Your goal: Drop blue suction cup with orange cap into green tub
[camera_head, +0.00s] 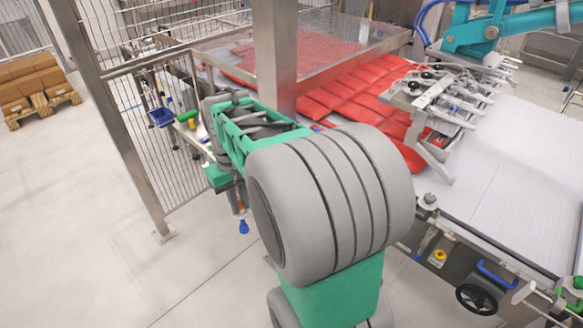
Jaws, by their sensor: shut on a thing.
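The blue suction cup with the orange cap (243,226) hangs below the end of my arm, left of the big grey arm link. Its blue end points down and the orange part is above it. My gripper (238,198) is shut on its upper part; the fingers are small and partly hidden by my arm. No other green tub is clearly visible.
A blue bin (161,118) and a green-and-yellow item (187,116) are by the bench behind my arm. A metal fence post (137,150) stands left. Red packs (330,95) lie on the conveyor behind, beside a picker head (440,95).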

